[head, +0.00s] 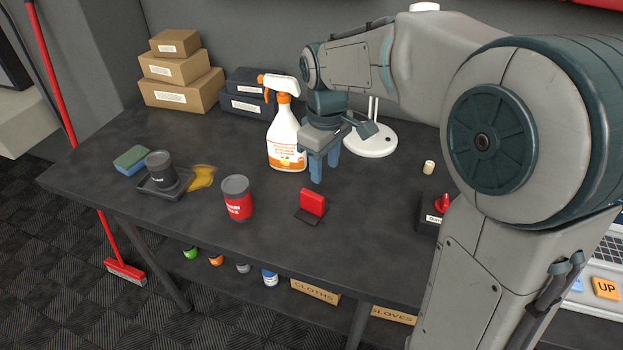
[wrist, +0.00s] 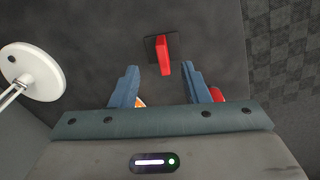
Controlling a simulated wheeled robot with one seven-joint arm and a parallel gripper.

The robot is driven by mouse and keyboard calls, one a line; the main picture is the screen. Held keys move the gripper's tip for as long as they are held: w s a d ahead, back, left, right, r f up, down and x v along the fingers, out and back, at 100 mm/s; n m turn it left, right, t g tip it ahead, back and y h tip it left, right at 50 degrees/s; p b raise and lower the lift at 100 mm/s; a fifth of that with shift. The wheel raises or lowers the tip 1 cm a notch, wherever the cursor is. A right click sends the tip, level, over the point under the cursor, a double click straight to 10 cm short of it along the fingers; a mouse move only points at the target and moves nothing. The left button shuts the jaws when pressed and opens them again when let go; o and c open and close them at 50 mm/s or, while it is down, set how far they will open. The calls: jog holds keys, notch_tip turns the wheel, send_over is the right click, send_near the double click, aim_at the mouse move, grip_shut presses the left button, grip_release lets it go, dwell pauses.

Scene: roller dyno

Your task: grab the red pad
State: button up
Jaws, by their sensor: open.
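The red pad (head: 313,202) stands upright on a thin dark base plate (head: 309,218) near the front middle of the dark table. In the wrist view the red pad (wrist: 163,55) shows beyond the fingertips, close to the line between them, on its dark plate (wrist: 150,50). My gripper (head: 324,164) is open and empty, pointing down above the table, behind the pad and apart from it. Its two blue fingers also show in the wrist view (wrist: 160,72), with a clear gap between them.
A white spray bottle (head: 286,143) with an orange trigger stands just left of my gripper. A white round base (head: 371,142) is behind right. The table (head: 270,235) is clear around the pad.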

aim_at(316, 196)
jog(key=shift+n, duration=0.6)
jog(key=f, duration=0.4)
jog(key=w+a+f+p, duration=0.1)
jog(key=f, duration=0.8)
jog(key=shift+w+a+f+p, duration=0.3)
jog(key=shift+a+f+p, duration=0.05)
jog(key=shift+p, duration=0.05)
grip_shut()
